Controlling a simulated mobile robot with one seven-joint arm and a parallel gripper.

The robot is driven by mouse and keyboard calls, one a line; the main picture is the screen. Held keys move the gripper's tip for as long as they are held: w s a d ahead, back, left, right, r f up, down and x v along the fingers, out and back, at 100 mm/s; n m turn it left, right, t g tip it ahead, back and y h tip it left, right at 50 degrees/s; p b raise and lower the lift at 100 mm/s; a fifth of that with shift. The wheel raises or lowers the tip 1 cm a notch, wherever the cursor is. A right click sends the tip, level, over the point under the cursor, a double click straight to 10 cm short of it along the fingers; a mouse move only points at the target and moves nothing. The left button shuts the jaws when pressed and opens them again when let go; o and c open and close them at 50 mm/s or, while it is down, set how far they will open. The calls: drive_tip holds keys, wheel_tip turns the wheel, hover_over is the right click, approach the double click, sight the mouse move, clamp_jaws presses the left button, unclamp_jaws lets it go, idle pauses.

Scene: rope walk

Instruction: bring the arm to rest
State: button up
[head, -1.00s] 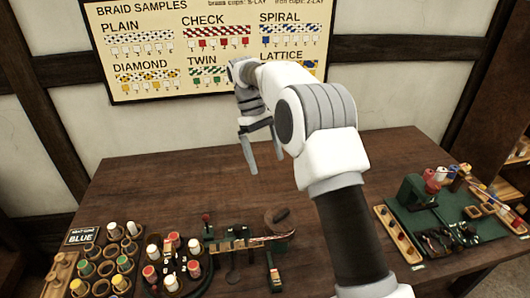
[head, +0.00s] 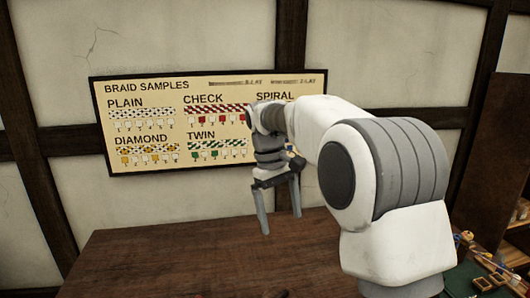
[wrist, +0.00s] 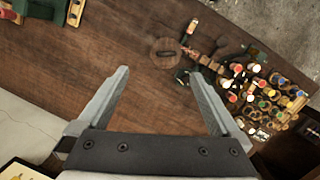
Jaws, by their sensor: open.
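My gripper (head: 281,212) hangs above the back part of the wooden table (head: 190,265) in the head view, its two fingers pointing down. The fingers are apart and nothing is between them. In the wrist view my gripper (wrist: 165,95) is also open and empty, with bare tabletop beyond the fingertips. My white arm reaches in from the right of the head view and hides part of the wall board.
A braid sample board (head: 165,165) hangs on the wall behind my gripper. In the wrist view, several coloured bobbins (wrist: 262,92) stand at the right, a round wooden piece (wrist: 165,52) lies near the middle, and a green fixture (wrist: 40,22) is at upper left.

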drive_tip(key=s+d+r+m+t+y, duration=0.1)
drive_tip(key=s+d+r+m+t, duration=0.2)
drive_tip(key=s, duration=0.4)
drive_tip(key=s+d+r+t, duration=0.1)
drive_tip(key=s+d+r, duration=0.25)
drive_tip(key=s, duration=0.35)
drive_tip(key=s+d+f+m+t, duration=0.1)
drive_tip(key=s+d+f, duration=0.1)
drive_tip(key=s, duration=0.4)
drive_tip(key=s+d+f+m+t+y, duration=0.1)
drive_tip(key=s+d+f+m+t, duration=0.1)
drive_tip(key=s, duration=0.4)
drive_tip(key=shift+s+f+m, duration=0.15)
drive_tip(key=shift+f+m, duration=0.15)
drive_tip(key=shift+f, duration=0.35)
